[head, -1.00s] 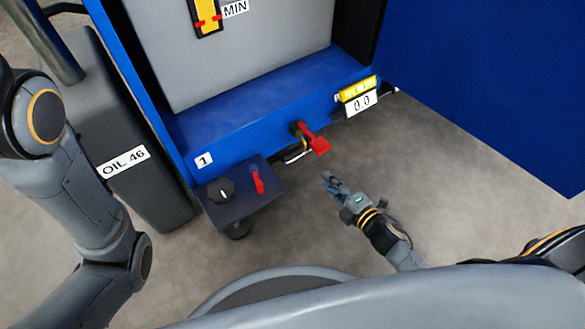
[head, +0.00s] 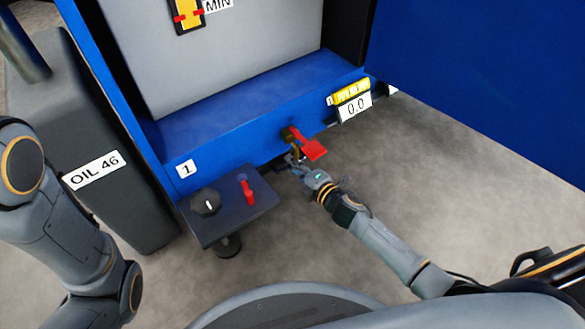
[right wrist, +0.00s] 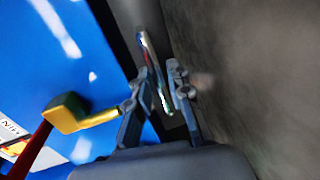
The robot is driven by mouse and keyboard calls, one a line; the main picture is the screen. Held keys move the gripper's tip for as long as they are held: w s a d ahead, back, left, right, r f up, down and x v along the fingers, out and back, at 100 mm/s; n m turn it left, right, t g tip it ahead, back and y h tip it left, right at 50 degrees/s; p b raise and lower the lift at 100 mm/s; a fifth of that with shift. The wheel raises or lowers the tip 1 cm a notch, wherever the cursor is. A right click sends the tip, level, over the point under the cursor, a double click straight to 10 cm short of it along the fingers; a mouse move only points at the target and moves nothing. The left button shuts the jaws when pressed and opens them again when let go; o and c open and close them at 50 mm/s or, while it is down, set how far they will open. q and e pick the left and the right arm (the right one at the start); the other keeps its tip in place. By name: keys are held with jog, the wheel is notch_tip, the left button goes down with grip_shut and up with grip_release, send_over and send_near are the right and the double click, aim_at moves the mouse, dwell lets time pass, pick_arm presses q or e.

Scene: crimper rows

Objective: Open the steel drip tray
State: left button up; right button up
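The steel drip tray's front (right wrist: 128,22) shows as a grey surface beside the blue machine in the right wrist view. Its shiny bar handle (right wrist: 149,55) stands out from it. My right gripper (right wrist: 157,88) is open, with one finger on each side of the handle and visible gaps between. In the head view my right gripper (head: 293,160) is low at the machine's front edge, below the red-handled valve (head: 312,149), and hides most of the tray and handle. My left gripper is out of view; only my left arm shows.
The yellow valve fitting (right wrist: 68,112) is close to the left finger in the right wrist view. A dark control box (head: 228,207) with a black knob and red lever juts out at left. A grey OIL 46 container (head: 125,215) stands beside it. The floor (head: 440,190) in front is clear.

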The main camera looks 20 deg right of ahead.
jog(key=shift+w+a, duration=0.1)
jog(key=shift+w, duration=0.15)
grip_shut()
jog(key=f+p+v, duration=0.1)
jog(key=p+v, duration=0.1)
jog(key=v, duration=0.5)
jog(key=f+p+v, duration=0.2)
jog(key=v, duration=0.6)
jog(key=shift+s, duration=0.5)
jog(key=shift+r, duration=0.1)
